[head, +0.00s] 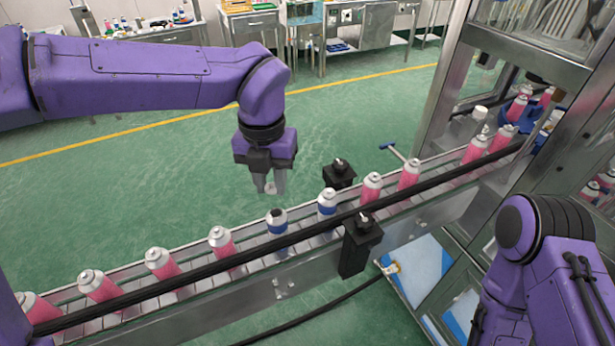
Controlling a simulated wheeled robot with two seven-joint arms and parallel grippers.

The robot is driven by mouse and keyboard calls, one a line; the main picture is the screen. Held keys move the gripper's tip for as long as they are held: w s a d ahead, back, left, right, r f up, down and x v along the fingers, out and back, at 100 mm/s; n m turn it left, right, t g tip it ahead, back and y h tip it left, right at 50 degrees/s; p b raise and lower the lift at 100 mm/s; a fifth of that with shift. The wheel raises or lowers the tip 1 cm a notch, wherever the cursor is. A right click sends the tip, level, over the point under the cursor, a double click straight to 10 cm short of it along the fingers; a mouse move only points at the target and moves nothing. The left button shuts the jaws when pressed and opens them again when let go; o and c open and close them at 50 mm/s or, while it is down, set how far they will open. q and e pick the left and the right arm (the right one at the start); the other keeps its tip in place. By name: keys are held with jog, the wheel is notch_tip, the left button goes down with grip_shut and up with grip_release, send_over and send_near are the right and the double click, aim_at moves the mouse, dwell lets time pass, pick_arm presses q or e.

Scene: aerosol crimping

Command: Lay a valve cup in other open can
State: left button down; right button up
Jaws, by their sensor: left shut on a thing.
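My left gripper (271,184) points down, shut on a small pale valve cup (271,188) that is mostly hidden between its fingers. It hangs above and slightly left of an open blue-and-silver can (279,228), whose top shows a dark opening. There is a gap between the fingertips and the can. A second blue can (327,204) stands to the right on the conveyor, with something pale on its top. My right arm shows at the lower right, but its gripper is out of view.
Several pink cans (164,264) stand along the conveyor (250,286) on both sides of the blue cans. A black rail (190,286) runs along its near side. Black blocks (359,245) flank the line. A metal-framed machine (450,85) stands at the right.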

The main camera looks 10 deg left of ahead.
aim_at(276, 215)
pick_arm(q)
jog(key=shift+w+f+b, duration=0.1)
jog(key=shift+f+b, duration=0.2)
jog(key=shift+f, duration=0.1)
notch_tip(276, 215, down, 4)
jog(key=b, duration=0.3)
jog(key=shift+r, duration=0.15)
jog(key=shift+f+b, duration=0.6)
jog(key=shift+f, duration=0.1)
jog(key=shift+d+r+p, duration=0.1)
jog(key=shift+p, duration=0.2)
dwell(0.5)
jog(key=shift+c, duration=1.2)
grip_release()
